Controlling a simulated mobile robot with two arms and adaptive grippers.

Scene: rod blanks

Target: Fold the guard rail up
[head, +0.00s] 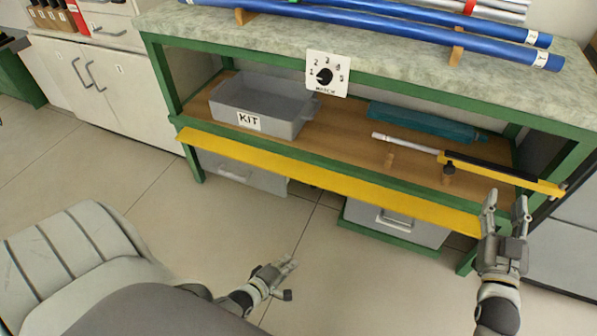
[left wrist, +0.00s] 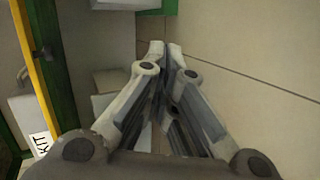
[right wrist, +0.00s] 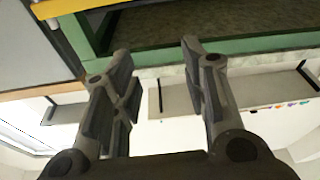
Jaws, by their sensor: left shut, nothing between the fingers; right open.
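The guard rail (head: 330,180) is a long yellow strip along the front of the green bench's lower shelf. It lies folded down, sticking outward from the shelf edge. My right gripper (head: 506,203) is open and empty at the rail's right end and hides part of that end. Whether it touches the rail I cannot tell. In the right wrist view a yellow strip (right wrist: 45,4) shows at the top left, beyond the open fingers (right wrist: 155,62). My left gripper (head: 290,264) is shut and empty, low over the floor in front of the rail; its closed fingers (left wrist: 165,50) show in the left wrist view.
On the shelf (head: 345,150) stand a grey KIT bin (head: 262,105), a teal roll (head: 422,122) and a yellow-and-black tool (head: 500,170) on pegs. A dial sign (head: 327,74) hangs above. Blue rods (head: 400,25) lie on the benchtop. Drawers (head: 397,222) sit below; floor in front is clear.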

